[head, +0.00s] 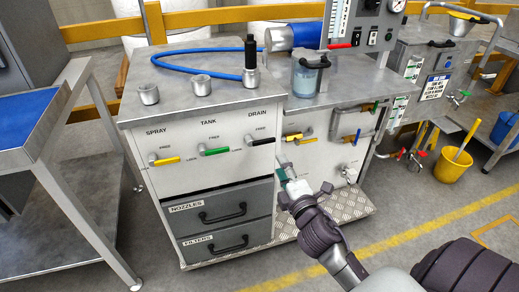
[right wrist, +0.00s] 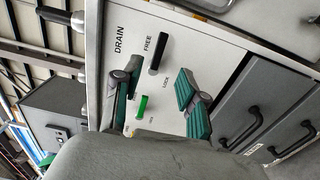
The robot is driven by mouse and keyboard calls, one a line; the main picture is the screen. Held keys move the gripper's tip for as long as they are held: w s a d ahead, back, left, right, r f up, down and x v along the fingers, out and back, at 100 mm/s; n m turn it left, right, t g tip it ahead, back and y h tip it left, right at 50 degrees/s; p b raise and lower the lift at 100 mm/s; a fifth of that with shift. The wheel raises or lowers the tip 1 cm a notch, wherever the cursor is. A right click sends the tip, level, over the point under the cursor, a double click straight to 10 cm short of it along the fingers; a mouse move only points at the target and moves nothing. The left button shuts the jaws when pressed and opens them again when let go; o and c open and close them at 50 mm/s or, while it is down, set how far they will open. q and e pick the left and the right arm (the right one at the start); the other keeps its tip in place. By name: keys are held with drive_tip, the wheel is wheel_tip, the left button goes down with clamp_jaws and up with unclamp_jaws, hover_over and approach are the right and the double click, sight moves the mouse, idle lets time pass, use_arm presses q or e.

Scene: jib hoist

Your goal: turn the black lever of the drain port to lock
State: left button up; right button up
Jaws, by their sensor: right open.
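The black lever (head: 262,141) of the drain port sits on the cabinet's front under the word DRAIN. It lies about level, its tip to the right, with the word FREE above it. My right gripper (head: 284,171) is open and empty, below and right of the lever. Its two green-padded fingers (right wrist: 158,98) stand wide apart in the wrist view. My left gripper is not in view.
The green tank lever (head: 215,151) and yellow spray lever (head: 167,161) are left of the black one. Drawers with black handles (head: 222,214) lie below. More valve levers (head: 297,137) sit on the panel to the right. A yellow bucket (head: 453,165) stands further right.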

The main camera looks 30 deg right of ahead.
sight(268, 142)
drive_tip(key=x, duration=1.1)
drive_tip(key=shift+w+b, duration=0.1)
drive_tip(key=shift+b, duration=0.25)
drive_tip(key=shift+w+d, duration=0.1)
drive_tip(key=shift+w, duration=0.4)
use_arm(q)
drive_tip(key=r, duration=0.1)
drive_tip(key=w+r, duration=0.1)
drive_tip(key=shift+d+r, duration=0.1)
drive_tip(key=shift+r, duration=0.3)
use_arm(e)
drive_tip(key=c, duration=0.7)
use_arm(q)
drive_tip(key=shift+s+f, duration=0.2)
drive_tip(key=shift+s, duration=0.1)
use_arm(e)
clamp_jaws()
